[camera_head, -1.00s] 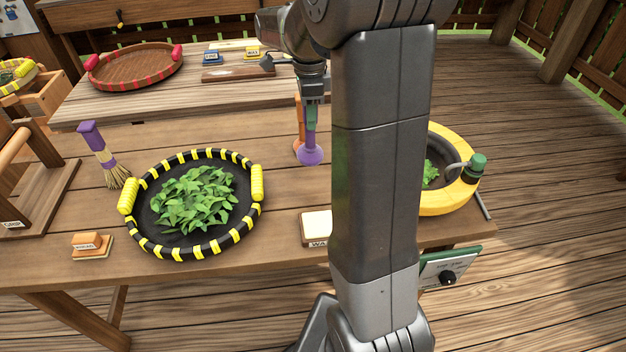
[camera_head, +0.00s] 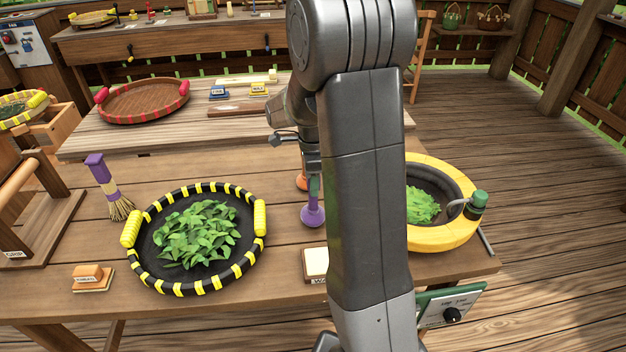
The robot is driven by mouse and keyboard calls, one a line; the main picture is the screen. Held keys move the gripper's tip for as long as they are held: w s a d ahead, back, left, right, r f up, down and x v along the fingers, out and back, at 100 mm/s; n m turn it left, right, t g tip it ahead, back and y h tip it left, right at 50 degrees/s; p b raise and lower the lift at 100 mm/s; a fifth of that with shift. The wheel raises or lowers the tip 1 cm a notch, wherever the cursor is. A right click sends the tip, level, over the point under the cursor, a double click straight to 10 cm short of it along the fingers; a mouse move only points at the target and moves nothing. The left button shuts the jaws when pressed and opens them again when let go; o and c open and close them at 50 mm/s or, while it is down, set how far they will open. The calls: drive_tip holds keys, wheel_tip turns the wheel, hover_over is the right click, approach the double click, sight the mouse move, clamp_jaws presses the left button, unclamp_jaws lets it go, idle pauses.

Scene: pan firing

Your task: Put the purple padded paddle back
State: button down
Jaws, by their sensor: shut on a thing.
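The purple padded paddle (camera_head: 312,215) hangs upright with its round purple head down, near the table's middle, right of the black tray of leaves. My gripper (camera_head: 314,172) is shut on its handle from above. My arm stands in front and partly covers the gripper and the right side of this area. An orange-headed tool (camera_head: 301,182) shows just behind the paddle, partly hidden. I cannot tell whether the paddle's head touches the table or hangs a little above it. No holder for the paddle can be made out.
The black tray with yellow bands (camera_head: 180,288) holds green leaves. A purple-handled brush (camera_head: 101,178) stands left of it. A yellow-rimmed pan (camera_head: 440,238) with leaves sits at the right, partly behind my arm. A cream block (camera_head: 315,262) lies near the table's front edge.

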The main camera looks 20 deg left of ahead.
drive_tip(key=shift+f, duration=0.1)
drive_tip(key=shift+f, duration=0.3)
drive_tip(key=c, duration=0.9)
unclamp_jaws()
drive_tip(key=shift+r, duration=0.1)
drive_tip(key=shift+b, duration=0.3)
wheel_tip(320, 180, up, 14)
drive_tip(key=shift+w+f, duration=0.1)
